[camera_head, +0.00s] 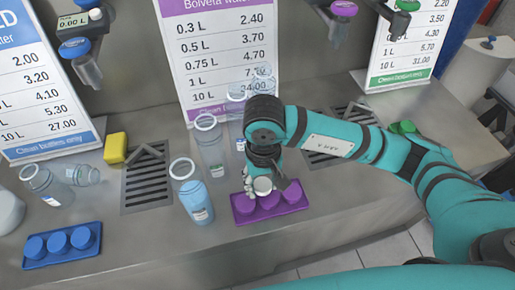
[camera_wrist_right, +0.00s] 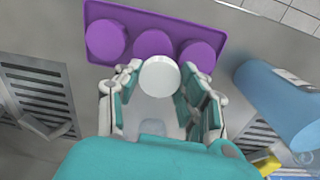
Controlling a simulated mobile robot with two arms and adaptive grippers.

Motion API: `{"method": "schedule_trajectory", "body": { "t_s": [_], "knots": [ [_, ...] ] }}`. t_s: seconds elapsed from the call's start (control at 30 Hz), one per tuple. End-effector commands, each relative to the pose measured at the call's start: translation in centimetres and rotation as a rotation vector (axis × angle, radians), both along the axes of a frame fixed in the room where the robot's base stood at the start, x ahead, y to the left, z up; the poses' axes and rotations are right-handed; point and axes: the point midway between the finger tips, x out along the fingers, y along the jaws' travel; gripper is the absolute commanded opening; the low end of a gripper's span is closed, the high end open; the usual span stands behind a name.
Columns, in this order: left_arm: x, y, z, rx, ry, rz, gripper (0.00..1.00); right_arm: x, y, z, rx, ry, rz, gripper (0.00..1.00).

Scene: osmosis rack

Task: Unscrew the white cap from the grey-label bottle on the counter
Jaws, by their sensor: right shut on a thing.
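My right gripper (camera_head: 264,184) reaches over the counter's front and is shut on a round white cap (camera_head: 262,186). In the right wrist view the cap (camera_wrist_right: 159,76) sits between the fingertips of the gripper (camera_wrist_right: 160,92), in front of the purple tray. I cannot tell whether a bottle is under the cap. No bottle with a clearly grey label can be made out. An open bottle with blue contents (camera_head: 195,203) stands left of the gripper; it also shows at the right of the right wrist view (camera_wrist_right: 275,105). My left gripper is not in view.
The purple tray (camera_head: 236,217) holds purple caps; a blue tray (camera_head: 62,258) holds blue caps. A yellow sponge (camera_head: 115,148) is beside a drain grate (camera_head: 147,188). Price signs (camera_head: 222,60) stand behind.

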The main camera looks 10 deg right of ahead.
Motion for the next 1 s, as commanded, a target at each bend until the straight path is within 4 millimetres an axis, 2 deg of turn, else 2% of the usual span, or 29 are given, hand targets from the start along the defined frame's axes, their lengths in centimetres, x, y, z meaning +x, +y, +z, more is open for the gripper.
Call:
{"method": "schedule_trajectory", "body": {
  "t_s": [0.17, 0.4, 0.6, 0.83, 1.0],
  "knots": [
    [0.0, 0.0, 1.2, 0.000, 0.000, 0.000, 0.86, 2.7, -1.6, -0.1, -0.002, 0.002, -0.014, 0.01],
    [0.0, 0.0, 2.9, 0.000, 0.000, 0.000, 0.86, 8.3, -4.7, -0.7, 0.000, 0.002, -0.012, 0.01],
    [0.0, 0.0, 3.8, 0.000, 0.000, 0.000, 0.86, 11.9, -6.7, -1.2, 0.001, 0.002, -0.007, 0.01],
    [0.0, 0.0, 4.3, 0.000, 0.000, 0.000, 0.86, 13.7, -7.8, -1.5, 0.000, 0.000, -0.006, 0.01],
    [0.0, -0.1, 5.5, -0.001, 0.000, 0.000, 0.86, 13.6, -7.7, -4.0, 0.001, 0.006, -0.004, 0.01]
  ]
}}
